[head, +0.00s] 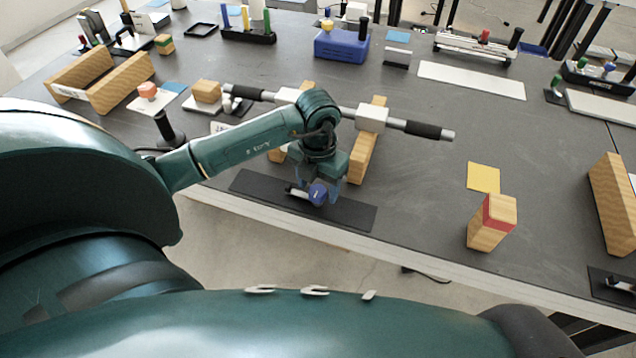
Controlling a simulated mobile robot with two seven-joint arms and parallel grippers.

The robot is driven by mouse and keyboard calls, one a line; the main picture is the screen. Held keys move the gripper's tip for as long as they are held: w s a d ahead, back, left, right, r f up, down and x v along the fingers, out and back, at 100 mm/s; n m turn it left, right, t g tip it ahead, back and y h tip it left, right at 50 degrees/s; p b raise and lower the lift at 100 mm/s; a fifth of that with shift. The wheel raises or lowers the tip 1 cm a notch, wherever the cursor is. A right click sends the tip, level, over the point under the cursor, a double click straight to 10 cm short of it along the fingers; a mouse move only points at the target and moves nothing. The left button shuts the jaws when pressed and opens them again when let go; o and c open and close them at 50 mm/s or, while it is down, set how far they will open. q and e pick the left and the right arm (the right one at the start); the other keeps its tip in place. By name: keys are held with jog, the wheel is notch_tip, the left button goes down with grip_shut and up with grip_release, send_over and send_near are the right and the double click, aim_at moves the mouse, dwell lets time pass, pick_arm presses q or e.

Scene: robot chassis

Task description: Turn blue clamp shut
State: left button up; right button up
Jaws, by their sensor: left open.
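The blue clamp (318,193) sits on a black base plate (262,187) near the table's front edge, with a light metal part sticking out to its left. My left gripper (322,190) points down right over the clamp. Its fingers are open, one on each side of the blue part, and I cannot tell whether they touch it. The gripper body partly hides the clamp's far side. My right gripper does not show.
A bar with black grips rests on wooden blocks (363,150) just behind the clamp, close to my left wrist. A wooden block with a red band (499,212) and a yellow square (483,177) lie to the right. The table's front edge is close.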

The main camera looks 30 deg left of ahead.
pick_arm(q)
jog(key=shift+f, duration=0.1)
jog(key=shift+c, duration=0.6)
grip_shut()
